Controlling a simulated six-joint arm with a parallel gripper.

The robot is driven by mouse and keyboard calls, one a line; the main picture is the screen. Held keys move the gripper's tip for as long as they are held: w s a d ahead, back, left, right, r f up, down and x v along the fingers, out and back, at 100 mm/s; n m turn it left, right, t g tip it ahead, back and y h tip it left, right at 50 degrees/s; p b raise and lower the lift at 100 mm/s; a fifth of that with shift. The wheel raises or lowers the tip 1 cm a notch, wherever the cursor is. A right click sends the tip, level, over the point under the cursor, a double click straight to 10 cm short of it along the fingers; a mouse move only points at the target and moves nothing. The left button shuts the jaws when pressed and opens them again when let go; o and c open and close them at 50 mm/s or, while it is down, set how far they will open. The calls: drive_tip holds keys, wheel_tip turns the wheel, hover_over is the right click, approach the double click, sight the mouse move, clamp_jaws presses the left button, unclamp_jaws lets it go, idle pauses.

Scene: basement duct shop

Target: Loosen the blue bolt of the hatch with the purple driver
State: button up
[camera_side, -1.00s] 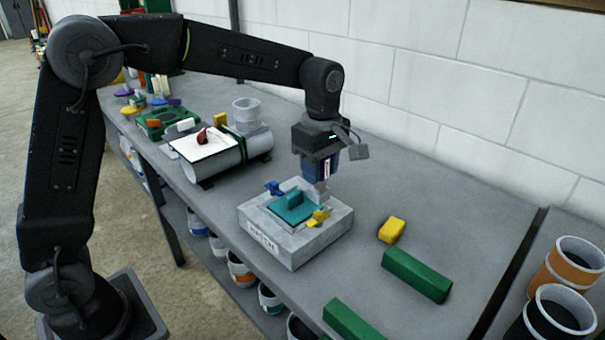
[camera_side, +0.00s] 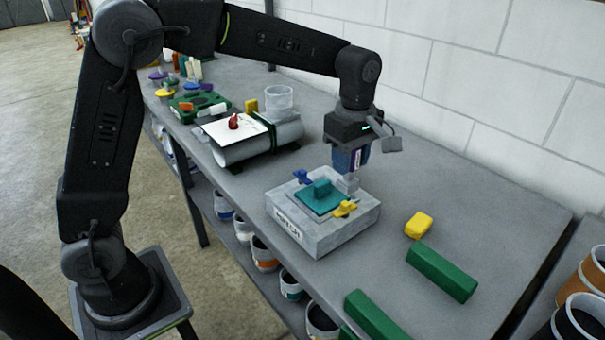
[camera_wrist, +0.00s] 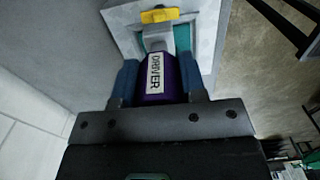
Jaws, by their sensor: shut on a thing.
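The purple driver (camera_wrist: 155,88), labelled DRIVER, is held upright between the blue fingers of my gripper (camera_wrist: 159,78). In the side view my gripper (camera_side: 350,165) is over the back right part of the hatch (camera_side: 340,232), a grey block with a teal lid (camera_side: 318,203). The driver's grey lower end (camera_side: 347,184) is close to the block's top; I cannot tell whether it touches. The blue bolt (camera_side: 301,177) is at the lid's left side, away from the driver. The yellow bolt (camera_side: 345,208) is at the front right and shows in the wrist view (camera_wrist: 160,15). The blue bolt is not visible there.
A yellow block (camera_side: 418,225) and green bars (camera_side: 441,272) lie right of the hatch. A grey pipe (camera_side: 262,142) with a white sheet (camera_side: 222,131), a clear cup (camera_side: 279,100) and a green tray (camera_side: 195,105) stand behind left. A white wall runs behind the bench.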

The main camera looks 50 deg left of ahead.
drive_tip(key=a, duration=0.5)
drive_tip(key=a+r, duration=0.1)
drive_tip(key=a, duration=0.3)
drive_tip(key=a+r, duration=0.1)
drive_tip(key=a, duration=0.4)
drive_tip(key=shift+a, duration=0.3)
drive_tip(key=shift+c, duration=0.3)
hover_over(303, 171)
drive_tip(key=shift+f, duration=2.55)
drive_tip(key=shift+f, duration=0.95)
drive_tip(key=shift+n, duration=3.6)
